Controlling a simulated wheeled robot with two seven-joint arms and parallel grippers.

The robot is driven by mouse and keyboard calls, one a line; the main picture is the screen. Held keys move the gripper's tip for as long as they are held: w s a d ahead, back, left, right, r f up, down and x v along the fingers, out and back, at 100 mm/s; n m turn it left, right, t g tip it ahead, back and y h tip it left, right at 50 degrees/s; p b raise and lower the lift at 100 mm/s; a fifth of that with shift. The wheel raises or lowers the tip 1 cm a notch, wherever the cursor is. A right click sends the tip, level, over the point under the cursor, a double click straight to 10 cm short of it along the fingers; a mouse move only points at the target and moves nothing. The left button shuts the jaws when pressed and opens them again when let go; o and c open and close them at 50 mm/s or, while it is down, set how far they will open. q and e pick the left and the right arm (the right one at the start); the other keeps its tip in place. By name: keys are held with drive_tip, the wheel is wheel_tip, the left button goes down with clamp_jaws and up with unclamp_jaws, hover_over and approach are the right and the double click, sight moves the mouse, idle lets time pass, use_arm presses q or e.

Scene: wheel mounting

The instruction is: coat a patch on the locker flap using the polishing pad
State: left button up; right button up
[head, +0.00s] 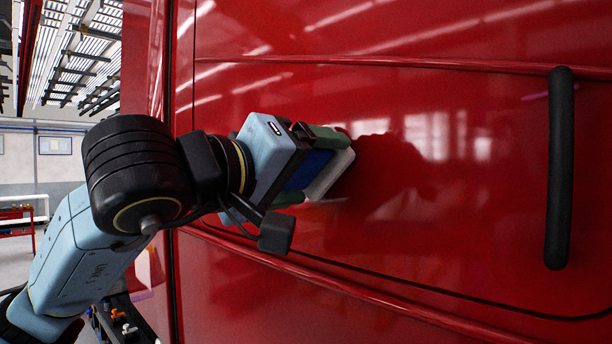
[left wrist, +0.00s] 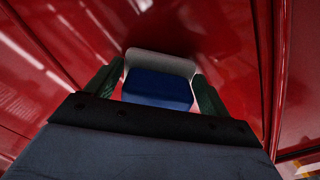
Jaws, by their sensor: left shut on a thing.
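The locker flap (head: 440,170) is a large glossy red panel that fills the middle and right of the head view. My left gripper (head: 312,165) is shut on the polishing pad, which has a blue body (left wrist: 158,88) and a white face (head: 328,174). The green fingers sit on either side of the blue body. The white face is turned to the red panel and lies at or very near it; I cannot tell whether it touches. In the left wrist view the white face (left wrist: 160,62) shows beyond the blue body. My right gripper is not in view.
A black upright handle (head: 559,168) stands out from the red panel at the right. Raised red ridges run above and below the flap. At the lower left, a dark tray or shelf (head: 125,318) holds small items. The panel between pad and handle is clear.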

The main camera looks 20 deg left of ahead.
use_arm(q)
drive_tip(key=shift+w+a+f+b, duration=0.1)
drive_tip(key=shift+w+a+b, duration=0.2)
drive_tip(key=shift+a, duration=0.35)
drive_tip(key=shift+w+a+b, duration=0.2)
drive_tip(key=shift+w+a, duration=0.05)
drive_tip(key=shift+a, duration=0.35)
drive_tip(key=shift+w+a+r, duration=0.9)
drive_tip(key=shift+w+a, duration=1.35)
drive_tip(key=shift+a, duration=3.2)
drive_tip(key=shift+s+d+f+b, duration=0.15)
drive_tip(key=shift+s+d, duration=0.8)
drive_tip(key=shift+d, duration=1.3)
drive_tip(key=shift+s+d+r+b, duration=0.15)
drive_tip(key=shift+s+d, duration=0.75)
drive_tip(key=shift+d, duration=1.35)
drive_tip(key=shift+s+d+f+b, duration=0.15)
drive_tip(key=shift+s+d, duration=0.8)
drive_tip(key=shift+d, duration=1.3)
